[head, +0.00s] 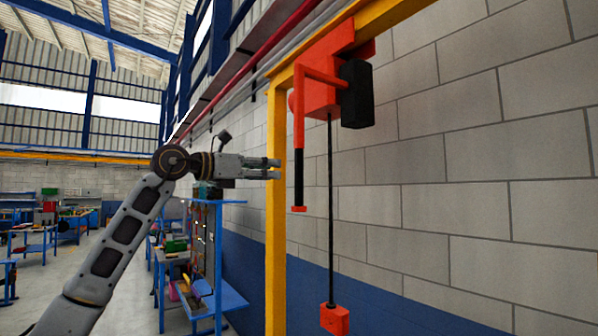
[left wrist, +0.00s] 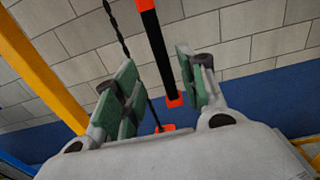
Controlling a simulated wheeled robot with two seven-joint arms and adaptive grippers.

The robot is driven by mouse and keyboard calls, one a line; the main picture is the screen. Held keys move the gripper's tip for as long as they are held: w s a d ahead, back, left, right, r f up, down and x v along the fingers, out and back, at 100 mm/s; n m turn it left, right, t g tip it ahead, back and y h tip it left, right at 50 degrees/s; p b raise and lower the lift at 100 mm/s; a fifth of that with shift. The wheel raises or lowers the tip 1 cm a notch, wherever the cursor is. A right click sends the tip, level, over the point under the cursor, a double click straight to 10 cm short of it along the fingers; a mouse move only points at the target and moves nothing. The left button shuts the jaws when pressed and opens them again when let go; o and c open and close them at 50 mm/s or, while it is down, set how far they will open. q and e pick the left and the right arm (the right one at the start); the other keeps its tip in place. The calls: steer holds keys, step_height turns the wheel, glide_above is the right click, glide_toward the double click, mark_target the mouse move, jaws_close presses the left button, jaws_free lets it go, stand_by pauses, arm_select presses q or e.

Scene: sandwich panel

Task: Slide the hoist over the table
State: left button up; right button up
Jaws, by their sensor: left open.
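The orange hoist (head: 318,88) hangs from the yellow overhead beam (head: 392,12) and has a black box on its right side. An orange arm on it ends in a hanging handle with a black grip (head: 299,180). A dark chain runs down to an orange block (head: 334,319). My left gripper (head: 279,169) is open, just left of the handle in the head view. In the left wrist view, the black grip (left wrist: 156,52) shows between and beyond the green-padded fingers (left wrist: 158,85); I cannot tell whether they touch it. My right gripper is not in view. The table under the hoist cannot be made out.
A yellow post (head: 276,235) stands beside my left gripper. A grey and blue block wall (head: 440,210) is behind the hoist. A blue workbench (head: 232,298) stands left of the post, with more benches farther back on the left.

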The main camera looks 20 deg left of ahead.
mark_target(296, 171)
arm_select(q)
steer(key=p+x, duration=0.2)
steer(key=x, duration=0.7)
steer(key=shift+w+d, duration=0.35)
steer(key=shift+w, duration=0.05)
steer(key=shift+w+d+p, duration=0.15)
steer(key=shift+p, duration=0.15)
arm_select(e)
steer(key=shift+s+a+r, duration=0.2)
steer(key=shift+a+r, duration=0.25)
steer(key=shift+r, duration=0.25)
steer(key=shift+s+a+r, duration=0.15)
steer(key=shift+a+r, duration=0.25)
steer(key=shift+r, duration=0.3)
arm_select(q)
jaws_close()
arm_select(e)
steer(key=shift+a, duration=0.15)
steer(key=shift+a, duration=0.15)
